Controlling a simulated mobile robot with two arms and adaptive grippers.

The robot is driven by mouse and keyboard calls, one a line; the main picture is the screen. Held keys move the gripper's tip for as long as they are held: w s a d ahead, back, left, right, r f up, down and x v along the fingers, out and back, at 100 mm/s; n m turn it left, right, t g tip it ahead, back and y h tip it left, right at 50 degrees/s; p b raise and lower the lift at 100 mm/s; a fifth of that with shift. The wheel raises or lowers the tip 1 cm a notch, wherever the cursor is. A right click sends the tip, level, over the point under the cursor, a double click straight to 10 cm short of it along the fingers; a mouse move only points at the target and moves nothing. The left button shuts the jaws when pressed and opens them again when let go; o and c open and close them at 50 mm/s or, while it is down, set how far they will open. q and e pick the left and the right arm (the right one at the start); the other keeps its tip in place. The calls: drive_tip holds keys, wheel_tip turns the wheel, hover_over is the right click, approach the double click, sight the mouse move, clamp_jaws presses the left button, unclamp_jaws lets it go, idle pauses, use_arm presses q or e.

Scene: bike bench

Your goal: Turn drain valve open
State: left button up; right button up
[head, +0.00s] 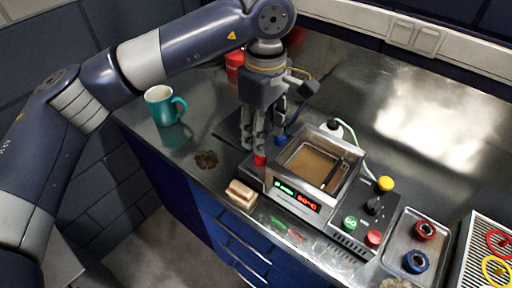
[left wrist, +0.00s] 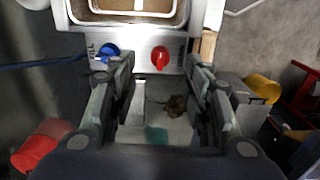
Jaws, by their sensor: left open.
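The drain valve appears to be the red knob (left wrist: 160,57) on the side of the metal tank unit (left wrist: 75,12). It also shows in the head view (head: 260,160), just below my left gripper (head: 261,143). A blue knob (left wrist: 108,51) marked FILL sits left of it in the left wrist view and also shows in the head view (head: 280,140). The tank (head: 312,165) holds brown liquid. My right gripper is not in view.
A teal mug (head: 163,106) stands at the left and a red container (head: 235,66) behind it. A tray (head: 399,243) with red and blue rings is at the right.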

sight(260, 158)
use_arm(q)
drive_tip(key=f, duration=0.3)
drive_tip(key=shift+a+f+p, duration=0.2)
drive_tip(key=shift+f+p, duration=0.05)
drive_tip(key=shift+p, duration=0.05)
wheel_tip(260, 158, down, 3)
drive_tip(key=shift+w+p, duration=0.1)
drive_tip(key=shift+p, duration=0.2)
drive_tip(key=shift+f, duration=0.3)
clamp_jaws()
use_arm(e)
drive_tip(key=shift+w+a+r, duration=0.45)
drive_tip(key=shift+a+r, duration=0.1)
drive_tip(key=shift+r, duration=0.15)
